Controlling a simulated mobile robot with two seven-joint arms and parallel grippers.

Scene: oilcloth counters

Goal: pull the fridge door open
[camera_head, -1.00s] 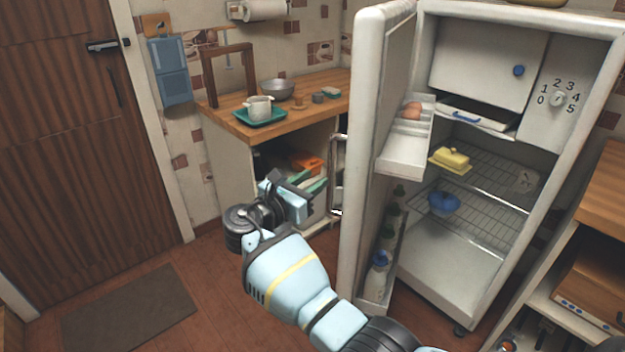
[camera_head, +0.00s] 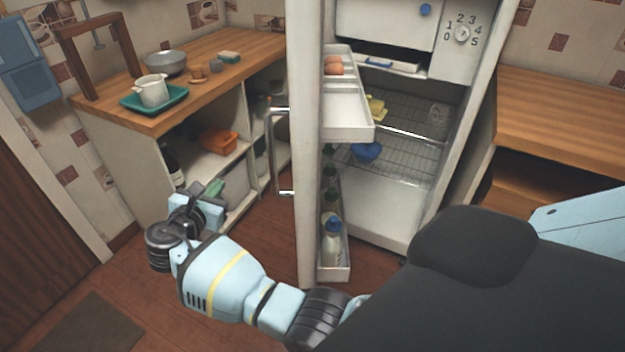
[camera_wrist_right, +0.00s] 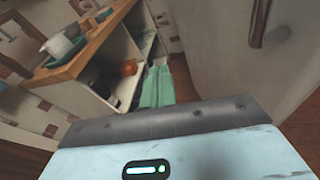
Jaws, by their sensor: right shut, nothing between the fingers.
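The white fridge door (camera_head: 305,160) stands wide open, seen nearly edge-on in the head view, with shelves and bottles on its inner side. Its metal bar handle (camera_head: 275,150) is on the door's left face; in the right wrist view the handle (camera_wrist_right: 258,25) is at the upper right. The fridge interior (camera_head: 370,205) is exposed. My right gripper (camera_head: 213,188) is shut and empty, left of the door and apart from the handle. Its teal fingers (camera_wrist_right: 156,86) lie together in the wrist view. My left gripper is not in view.
A wooden counter (camera_head: 235,55) with open shelves below stands behind my right gripper, holding a teal tray (camera_head: 178,104) with a white pot. Another wooden counter (camera_head: 570,110) is right of the fridge. Floor is clear at lower left, with a dark mat (camera_head: 90,325).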

